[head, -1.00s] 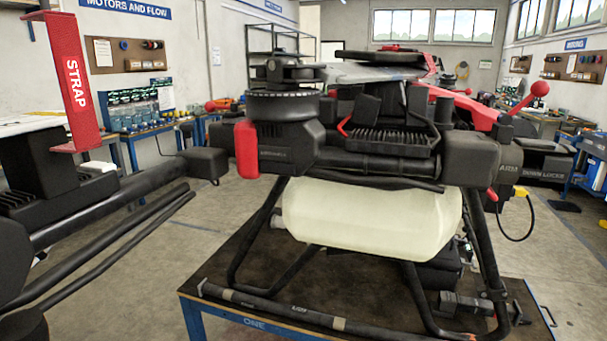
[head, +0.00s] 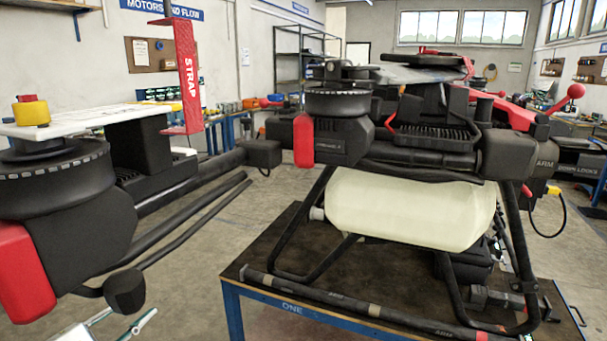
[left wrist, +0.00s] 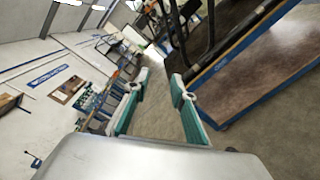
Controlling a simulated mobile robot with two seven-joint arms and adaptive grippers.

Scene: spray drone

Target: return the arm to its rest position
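My left gripper (head: 128,315) shows at the bottom left edge of the head view, below the drone's folded-out arm. Its two fingers with teal pads stand apart with nothing between them in the left wrist view (left wrist: 160,80). It is clear of the drone, over the floor. The spray drone has a pale tank (head: 410,209) and stands on a dark-topped table (head: 320,290) marked ONE. A drone arm with a black motor (head: 55,190) reaches to the left. A red strap (head: 190,80) stands upright on that arm. My right gripper is not in view.
The blue table edge (left wrist: 235,52) runs to the right of the gripper in the left wrist view. Workbenches and shelving (head: 300,60) line the walls. Grey floor (head: 190,260) between the drone arm and table is free.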

